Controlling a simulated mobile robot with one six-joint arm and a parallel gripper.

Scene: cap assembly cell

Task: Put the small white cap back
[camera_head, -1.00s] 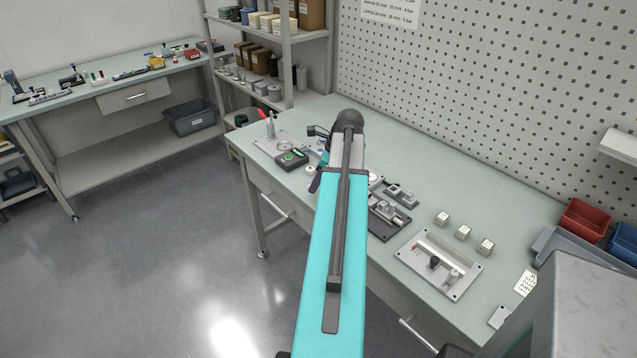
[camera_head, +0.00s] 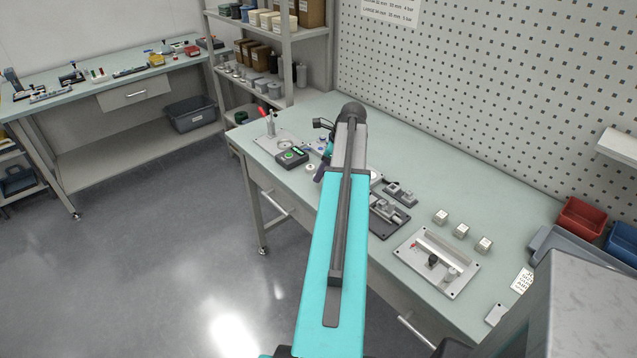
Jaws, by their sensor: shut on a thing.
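My arm reaches away over the bench and hides much of what lies under its far end. My gripper (camera_head: 320,172) shows only as a dark part low beside the arm's far end. I cannot tell if this is the small white cap. A larger pale round piece (camera_head: 376,177) shows partly at the arm's right edge.
A black device with a green light (camera_head: 291,157) stands left of my gripper. A dark fixture (camera_head: 388,218), a light plate (camera_head: 410,249) and several pale cubes (camera_head: 461,231) are to the right. A pegboard (camera_head: 480,110) rises behind. The bench's back strip is clear.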

